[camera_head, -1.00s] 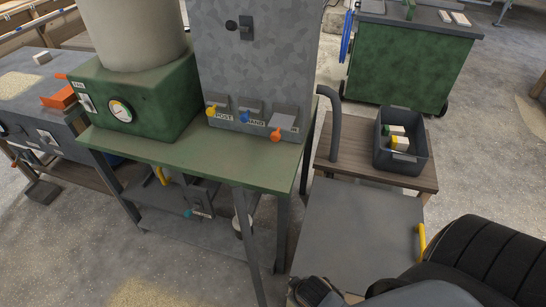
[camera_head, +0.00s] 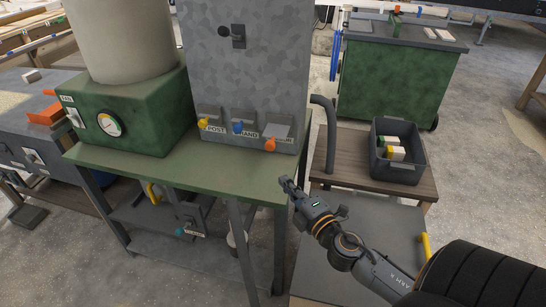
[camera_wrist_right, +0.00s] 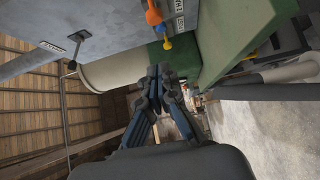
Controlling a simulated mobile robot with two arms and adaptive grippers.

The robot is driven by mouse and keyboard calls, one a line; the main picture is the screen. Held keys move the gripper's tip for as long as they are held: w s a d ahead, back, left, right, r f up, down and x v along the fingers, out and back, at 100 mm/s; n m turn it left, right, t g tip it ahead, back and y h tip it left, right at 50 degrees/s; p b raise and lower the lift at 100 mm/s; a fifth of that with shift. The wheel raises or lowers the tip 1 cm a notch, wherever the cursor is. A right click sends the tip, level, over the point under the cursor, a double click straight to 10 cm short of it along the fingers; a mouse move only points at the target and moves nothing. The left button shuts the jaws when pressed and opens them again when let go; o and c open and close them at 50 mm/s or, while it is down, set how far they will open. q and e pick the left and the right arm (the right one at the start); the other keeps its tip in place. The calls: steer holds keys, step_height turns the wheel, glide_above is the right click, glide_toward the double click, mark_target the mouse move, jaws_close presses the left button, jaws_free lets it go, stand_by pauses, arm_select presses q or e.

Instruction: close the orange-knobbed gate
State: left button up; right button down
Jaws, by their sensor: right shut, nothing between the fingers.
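The orange knob (camera_head: 270,144) is on the rightmost of three small gates low on the grey speckled cabinet (camera_head: 245,85). Its gate's light grey plate (camera_head: 279,131) shows just above it. The blue knob (camera_head: 238,127) and yellow knob (camera_head: 203,122) are to its left. My right gripper (camera_head: 288,184) is shut and empty, below and right of the orange knob, near the green table's front right corner, apart from the knob. In the right wrist view, the closed fingers (camera_wrist_right: 158,75) point up, and the orange knob (camera_wrist_right: 154,16) is at the top edge. My left gripper is not in view.
A green box with a gauge (camera_head: 109,124) stands left on the green table (camera_head: 180,172). A grey hose (camera_head: 332,135) runs just right of the cabinet. A dark bin (camera_head: 400,169) with blocks sits on a wooden stand at right.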

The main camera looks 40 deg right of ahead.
steer(key=p, duration=0.2)
glide_toward(267, 147)
steer(key=w+a, duration=0.3)
steer(key=w+d, duration=0.3)
steer(key=shift+d+f, duration=0.1)
steer(key=shift+d, duration=0.1)
steer(key=w+d+b, duration=0.2)
steer(key=w+d, duration=0.2)
steer(key=d, duration=0.1)
steer(key=shift+r, duration=0.25)
